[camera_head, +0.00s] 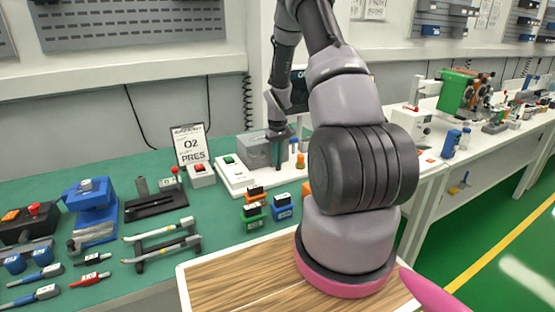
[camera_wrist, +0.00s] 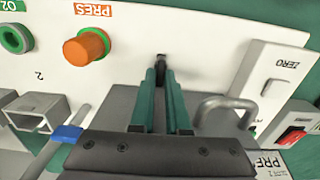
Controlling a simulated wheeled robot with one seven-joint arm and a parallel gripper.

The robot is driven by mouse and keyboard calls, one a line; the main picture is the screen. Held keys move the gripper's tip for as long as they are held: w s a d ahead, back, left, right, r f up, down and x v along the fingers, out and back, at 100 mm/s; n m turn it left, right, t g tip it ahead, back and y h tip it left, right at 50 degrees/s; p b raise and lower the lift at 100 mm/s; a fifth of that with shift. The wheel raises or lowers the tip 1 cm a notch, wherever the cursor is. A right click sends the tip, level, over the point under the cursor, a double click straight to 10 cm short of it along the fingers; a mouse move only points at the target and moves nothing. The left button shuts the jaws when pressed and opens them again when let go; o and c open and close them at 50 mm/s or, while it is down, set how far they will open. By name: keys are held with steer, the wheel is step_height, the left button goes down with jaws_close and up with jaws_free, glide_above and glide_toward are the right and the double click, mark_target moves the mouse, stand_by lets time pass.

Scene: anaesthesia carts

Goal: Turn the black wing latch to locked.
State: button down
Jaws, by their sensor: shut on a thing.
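The black wing latch (camera_wrist: 161,60) shows in the wrist view as a small dark piece at the tips of my gripper's green fingers. My gripper (camera_wrist: 161,76) is shut on it, and the fingers hide most of it, so I cannot tell its angle. In the head view my gripper (camera_head: 280,158) points down at the grey box (camera_head: 256,150) on the white base plate (camera_head: 233,176). The latch cannot be made out in that view.
In the wrist view, an orange PRES knob (camera_wrist: 86,47) and a green ring (camera_wrist: 15,38) lie left. A grey bent handle (camera_wrist: 222,103) and a white ZERO block (camera_wrist: 272,82) lie right. Small labelled blocks (camera_head: 254,213) stand in front on the green bench (camera_head: 130,278).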

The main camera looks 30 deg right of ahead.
steer(key=c, duration=0.9)
jaws_free()
steer(key=shift+r, duration=0.1)
step_height(320, 180, up, 11)
steer(key=shift+f, duration=0.2)
